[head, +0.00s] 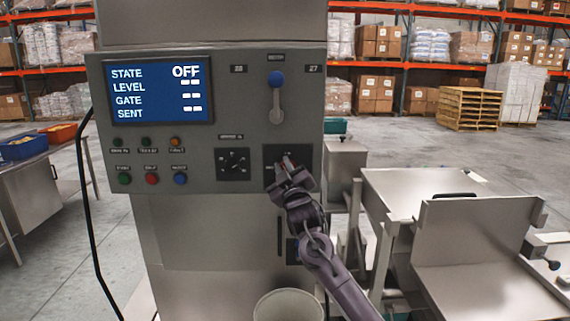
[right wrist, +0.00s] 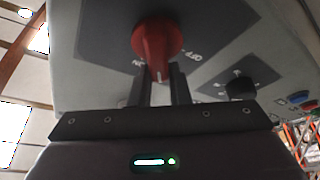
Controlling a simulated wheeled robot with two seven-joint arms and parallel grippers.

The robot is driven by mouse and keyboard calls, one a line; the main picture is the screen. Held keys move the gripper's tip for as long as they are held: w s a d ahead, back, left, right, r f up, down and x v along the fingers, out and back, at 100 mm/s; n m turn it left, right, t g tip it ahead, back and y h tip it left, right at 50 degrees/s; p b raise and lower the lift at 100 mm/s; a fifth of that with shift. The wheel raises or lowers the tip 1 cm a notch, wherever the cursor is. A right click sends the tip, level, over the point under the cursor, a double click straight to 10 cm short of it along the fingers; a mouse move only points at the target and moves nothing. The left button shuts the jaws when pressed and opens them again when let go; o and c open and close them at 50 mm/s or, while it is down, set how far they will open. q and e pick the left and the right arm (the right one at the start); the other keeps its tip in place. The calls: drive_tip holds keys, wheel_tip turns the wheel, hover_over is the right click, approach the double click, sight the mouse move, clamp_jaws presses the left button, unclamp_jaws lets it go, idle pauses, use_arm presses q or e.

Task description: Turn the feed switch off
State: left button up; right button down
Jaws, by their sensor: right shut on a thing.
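The feed switch, a red rotary knob (right wrist: 157,38) on a dark plate, fills the upper middle of the right wrist view. A white mark shows on its grip, and the printed word OFF stands beside it. In the head view only a bit of red (head: 287,162) shows past my gripper. My right gripper (head: 290,172) is at the knob, its fingers closed on the grip, one on each side. The panel's screen (head: 158,90) reads STATE OFF, with dashes for level, gate and sent. My left gripper is in neither view.
A black dial (head: 234,163) sits left of the switch, also in the right wrist view (right wrist: 240,86). A blue-knobbed lever (head: 277,95) is above, and coloured buttons (head: 152,179) are at left. A pale bin (head: 287,305) stands below; steel tables (head: 425,185) stand right.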

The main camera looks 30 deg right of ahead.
drive_tip(key=n+g+y+p, duration=0.1)
drive_tip(key=n, duration=0.3)
drive_tip(key=f+n+g+y+p, duration=0.1)
drive_tip(key=n, duration=0.3)
drive_tip(key=f+n+y+p, duration=0.1)
drive_tip(key=n, duration=0.2)
drive_tip(key=shift+w+a+n+g+y, duration=0.2)
drive_tip(key=shift+a+n+g+y, duration=0.1)
drive_tip(key=shift+n+g+y, duration=0.1)
drive_tip(key=shift+f, duration=0.1)
drive_tip(key=c, duration=1.5)
unclamp_jaws()
drive_tip(key=shift+o, duration=0.7)
drive_tip(key=shift+d, duration=0.1)
drive_tip(key=shift+s, duration=0.1)
